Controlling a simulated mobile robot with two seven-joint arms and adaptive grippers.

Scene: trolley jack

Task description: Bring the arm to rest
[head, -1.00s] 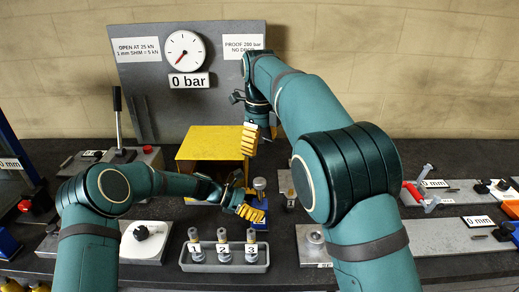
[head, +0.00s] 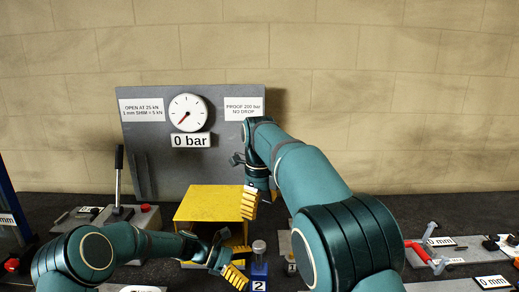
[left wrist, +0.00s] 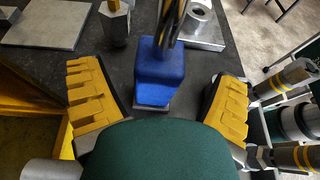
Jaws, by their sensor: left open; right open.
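My left arm comes in from the left in the head view. Its gripper (head: 229,257) is open and empty, low in the picture, just left of a blue block labelled 2 (head: 258,271). In the left wrist view the yellow pads of the left gripper (left wrist: 158,90) stand wide apart. A blue block (left wrist: 158,75) with a metal post on top shows in the gap between them, with no visible contact. My right arm reaches in from the right. Its gripper (head: 260,196) hangs at the right edge of the yellow block (head: 212,202), open, with no object visible in it.
A grey panel (head: 155,150) with a gauge (head: 188,113) and a "0 bar" sign (head: 190,141) stands behind. A lever (head: 119,175) on a grey box with a red button (head: 145,208) stands left. Red-handled tools and plates (head: 416,250) lie right. The lower bench is cut off.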

